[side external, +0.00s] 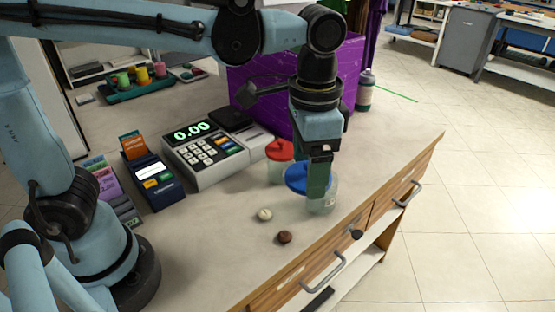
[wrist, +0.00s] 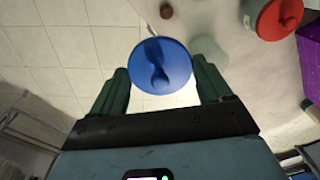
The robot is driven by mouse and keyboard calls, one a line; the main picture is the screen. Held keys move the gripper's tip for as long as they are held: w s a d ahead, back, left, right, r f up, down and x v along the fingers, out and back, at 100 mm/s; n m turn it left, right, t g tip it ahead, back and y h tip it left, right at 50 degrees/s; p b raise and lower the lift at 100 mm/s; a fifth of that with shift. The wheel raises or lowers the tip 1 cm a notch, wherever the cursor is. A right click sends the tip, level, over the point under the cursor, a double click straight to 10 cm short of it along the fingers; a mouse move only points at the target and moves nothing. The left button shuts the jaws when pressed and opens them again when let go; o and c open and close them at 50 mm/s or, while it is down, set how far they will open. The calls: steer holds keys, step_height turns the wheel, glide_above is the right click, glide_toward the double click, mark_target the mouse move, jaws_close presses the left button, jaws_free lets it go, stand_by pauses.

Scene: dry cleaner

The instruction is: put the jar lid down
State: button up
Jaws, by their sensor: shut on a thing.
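A round blue jar lid (side external: 297,179) with a raised grip shows in the side view, and it also shows in the wrist view (wrist: 160,65). My gripper (side external: 317,188) points down over the counter and is shut on this lid. In the wrist view its green fingers (wrist: 161,76) stand on both sides of the lid. A clear jar (side external: 326,204) shows just below and beside the lid, partly hidden by my fingers. I cannot tell whether the lid touches its rim.
A red-lidded jar (side external: 279,158) stands close to the left. A pale knob-like item (side external: 265,214) and a brown one (side external: 284,237) lie in front on bare counter. A purple box (side external: 275,95), a cash register (side external: 212,150) and a bottle (side external: 365,92) stand behind.

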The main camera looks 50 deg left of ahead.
steer(key=s+a+f, duration=0.6)
steer(key=s+a, duration=0.1)
steer(key=a, duration=0.1)
glide_above(234, 199)
steer(key=shift+m, duration=0.3)
step_height(234, 199, down, 7)
steer(key=shift+f, duration=2.1)
steer(key=shift+w+f, duration=0.1)
steer(key=o, duration=0.9)
steer(key=shift+o, duration=0.2)
